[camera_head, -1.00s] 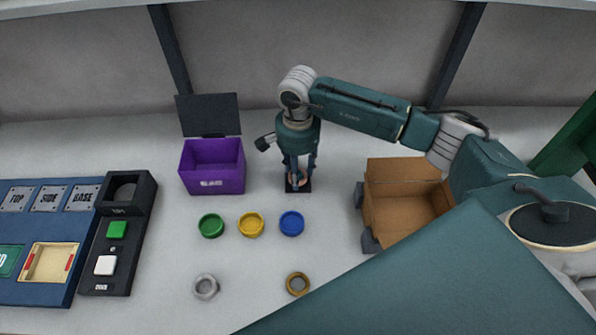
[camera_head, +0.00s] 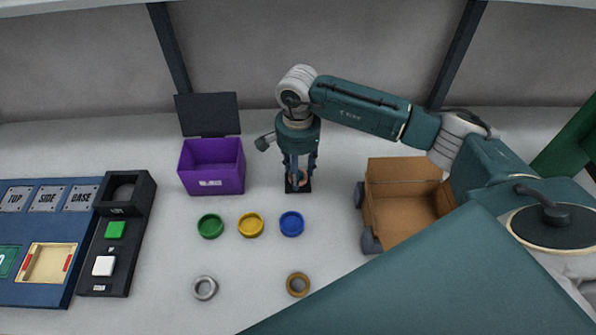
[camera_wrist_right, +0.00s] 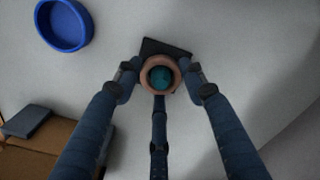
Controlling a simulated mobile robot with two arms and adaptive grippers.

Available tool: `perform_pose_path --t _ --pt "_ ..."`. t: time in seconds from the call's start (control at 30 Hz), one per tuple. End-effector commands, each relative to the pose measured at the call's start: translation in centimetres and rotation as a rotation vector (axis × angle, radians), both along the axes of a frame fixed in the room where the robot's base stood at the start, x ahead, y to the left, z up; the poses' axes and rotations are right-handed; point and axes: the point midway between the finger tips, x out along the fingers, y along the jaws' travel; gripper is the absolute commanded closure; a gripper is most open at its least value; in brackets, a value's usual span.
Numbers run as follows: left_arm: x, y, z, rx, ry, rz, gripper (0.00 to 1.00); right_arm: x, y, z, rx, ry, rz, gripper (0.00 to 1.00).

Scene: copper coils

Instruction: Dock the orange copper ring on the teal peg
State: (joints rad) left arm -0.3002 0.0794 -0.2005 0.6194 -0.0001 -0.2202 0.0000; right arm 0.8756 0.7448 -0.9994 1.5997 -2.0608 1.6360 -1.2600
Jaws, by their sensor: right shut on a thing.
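The orange copper ring (camera_wrist_right: 146,76) shows in the right wrist view between the fingertips of my right gripper (camera_wrist_right: 160,85). The rounded top of the teal peg (camera_wrist_right: 161,77) shows inside the ring's opening, so the ring is around the peg as seen from above. A dark square base (camera_wrist_right: 152,46) lies beneath. In the head view my right gripper (camera_head: 298,178) points down over this base and is shut on the ring (camera_head: 293,182), mostly hidden by the fingers. How far down the peg the ring sits cannot be told. My left gripper is not in view.
A purple open box (camera_head: 213,180) stands left of the gripper. Green (camera_head: 210,226), yellow (camera_head: 251,225) and blue (camera_head: 292,223) round dishes lie in front. Grey (camera_head: 205,288) and brown (camera_head: 298,285) rings lie nearer. A cardboard box (camera_head: 408,215) stands right; a button panel (camera_head: 120,240) is left.

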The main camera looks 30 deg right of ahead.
Motion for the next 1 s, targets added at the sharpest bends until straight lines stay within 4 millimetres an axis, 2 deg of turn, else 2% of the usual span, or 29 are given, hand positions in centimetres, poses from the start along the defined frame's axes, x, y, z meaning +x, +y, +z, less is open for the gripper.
perform_pose_path --t 0.83,0.87,0.9,1.0 --pt "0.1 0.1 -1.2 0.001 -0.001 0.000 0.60 0.1 0.0 -1.2 0.001 -0.002 0.000 0.91" --pt "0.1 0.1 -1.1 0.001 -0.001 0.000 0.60 0.1 0.0 -1.1 0.001 -0.002 0.000 0.55" --pt "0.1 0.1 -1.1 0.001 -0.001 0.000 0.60 0.1 0.0 -1.1 0.001 -0.002 0.000 0.51" --pt "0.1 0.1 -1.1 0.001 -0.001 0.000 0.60 0.0 0.0 -1.1 0.001 -0.002 0.000 0.51"
